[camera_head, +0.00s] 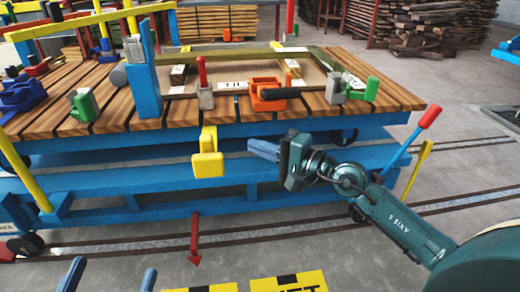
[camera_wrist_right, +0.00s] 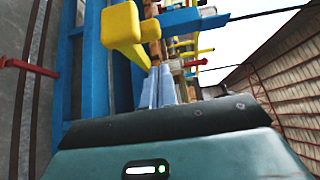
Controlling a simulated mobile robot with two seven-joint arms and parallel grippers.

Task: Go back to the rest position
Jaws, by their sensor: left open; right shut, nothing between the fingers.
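My right arm reaches in from the right, and its gripper (camera_head: 264,151) is shut and empty in front of the blue cart's (camera_head: 110,178) side. In the right wrist view its two blue fingers (camera_wrist_right: 157,88) are together. A yellow block-shaped handle (camera_head: 207,158) is to the left of the fingertips, apart from them in the head view; it shows large in the right wrist view (camera_wrist_right: 122,27). My left gripper (camera_head: 110,279) shows only as two blue fingertips at the bottom left edge, spread wide with nothing between them. The rest of my left arm is out of view.
The cart's slatted wooden top (camera_head: 130,105) carries an orange clamp (camera_head: 268,96), green-handled clamps and a wooden frame. A red-tipped lever (camera_head: 425,122) rises at the cart's right end. Yellow signs (camera_head: 290,283) lie at the bottom. Floor (camera_head: 470,165) at right is clear.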

